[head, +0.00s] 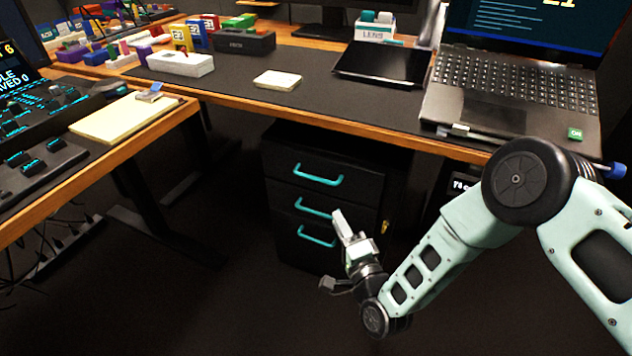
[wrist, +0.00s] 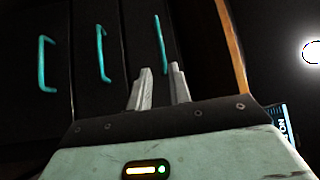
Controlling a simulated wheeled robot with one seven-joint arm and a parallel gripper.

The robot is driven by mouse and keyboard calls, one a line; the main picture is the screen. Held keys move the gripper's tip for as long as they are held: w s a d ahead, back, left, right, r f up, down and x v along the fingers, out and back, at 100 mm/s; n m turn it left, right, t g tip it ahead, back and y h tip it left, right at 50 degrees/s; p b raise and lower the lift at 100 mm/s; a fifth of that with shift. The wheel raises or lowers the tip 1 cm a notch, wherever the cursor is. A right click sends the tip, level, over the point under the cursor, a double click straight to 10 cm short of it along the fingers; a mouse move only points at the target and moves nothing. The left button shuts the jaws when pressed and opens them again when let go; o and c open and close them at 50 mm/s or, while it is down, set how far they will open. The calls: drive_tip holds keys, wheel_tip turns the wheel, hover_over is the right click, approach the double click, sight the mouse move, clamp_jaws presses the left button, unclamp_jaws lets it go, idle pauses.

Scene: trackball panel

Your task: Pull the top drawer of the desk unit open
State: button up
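The black desk unit (head: 285,225) stands under the desk with its drawers closed. Each drawer front has a teal bar handle. The top drawer's handle (head: 318,177) is uncovered in the head view; in the wrist view it is the rightmost handle (wrist: 159,40), nearest the wooden desk edge. My gripper (head: 345,226) is in front of the unit, by the right end of the middle handle (head: 312,209) in the head view. In the wrist view my gripper (wrist: 160,80) is open, with the top handle's near end lined up between its fingertips. I cannot tell whether they touch.
The wooden desk edge (head: 375,128) overhangs the unit. A laptop (head: 510,95) and a black tablet (head: 382,64) lie on the desk above. The bottom handle (head: 317,238) is below. Dark open floor lies in front of the unit.

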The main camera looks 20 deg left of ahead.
sight(316, 178)
drive_tip(key=b+x, duration=0.3)
drive_tip(key=x, duration=1.2)
clamp_jaws()
